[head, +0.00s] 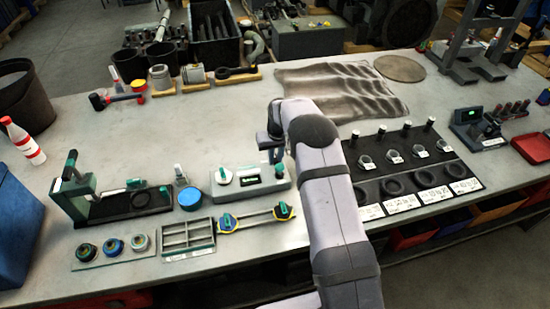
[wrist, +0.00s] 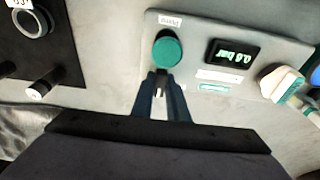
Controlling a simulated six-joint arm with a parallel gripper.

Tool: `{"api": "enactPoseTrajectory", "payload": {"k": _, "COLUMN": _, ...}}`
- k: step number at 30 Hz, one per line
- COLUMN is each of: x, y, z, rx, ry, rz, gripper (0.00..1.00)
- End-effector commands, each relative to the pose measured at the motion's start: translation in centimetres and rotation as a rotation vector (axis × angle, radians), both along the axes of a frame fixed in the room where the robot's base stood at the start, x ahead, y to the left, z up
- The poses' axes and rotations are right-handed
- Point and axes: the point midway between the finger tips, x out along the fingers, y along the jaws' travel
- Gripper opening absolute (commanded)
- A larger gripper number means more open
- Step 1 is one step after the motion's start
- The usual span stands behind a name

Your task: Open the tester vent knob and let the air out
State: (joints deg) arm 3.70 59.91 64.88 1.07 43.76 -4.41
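The tester (head: 236,190) is a light grey box on the bench, with a lit green display (wrist: 232,54) that reads in bar; its digits are hard to make out. The round teal knob (wrist: 167,50) stands beside a small label on the tester's top in the wrist view. A white fitting (wrist: 282,82) sits on the tester's other side. My gripper (wrist: 162,77) points at the teal knob, its fingertips right at the knob's near edge. A narrow gap shows between the fingers. Whether they touch or grip the knob is unclear. In the head view my gripper (head: 272,153) is over the tester's right end.
A black board with rings and labelled cards (head: 420,180) lies right of my arm. A grey slotted tray (head: 188,238) and a teal-and-yellow tool (head: 255,217) lie in front of the tester. A blue round tin (head: 190,198) stands to its left. A crumpled cloth (head: 340,90) lies behind.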

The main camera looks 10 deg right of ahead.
Motion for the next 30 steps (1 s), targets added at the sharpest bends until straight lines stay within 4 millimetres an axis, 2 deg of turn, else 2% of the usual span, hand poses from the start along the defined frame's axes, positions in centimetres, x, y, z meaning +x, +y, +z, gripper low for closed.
{"api": "enactPoseTrajectory", "payload": {"k": 8, "x": -0.01, "y": 0.04, "z": -0.04, "rx": 0.0, "ry": 0.001, "rz": -0.026, "gripper": 0.0}}
{"api": "enactPoseTrajectory", "payload": {"k": 21, "x": 0.03, "y": 0.23, "z": -0.16, "rx": -0.002, "ry": 0.001, "rz": -0.374, "gripper": 0.0}}
{"api": "enactPoseTrajectory", "payload": {"k": 30, "x": 0.02, "y": 0.25, "z": -0.04, "rx": 0.0, "ry": 0.001, "rz": -0.427, "gripper": 0.0}}
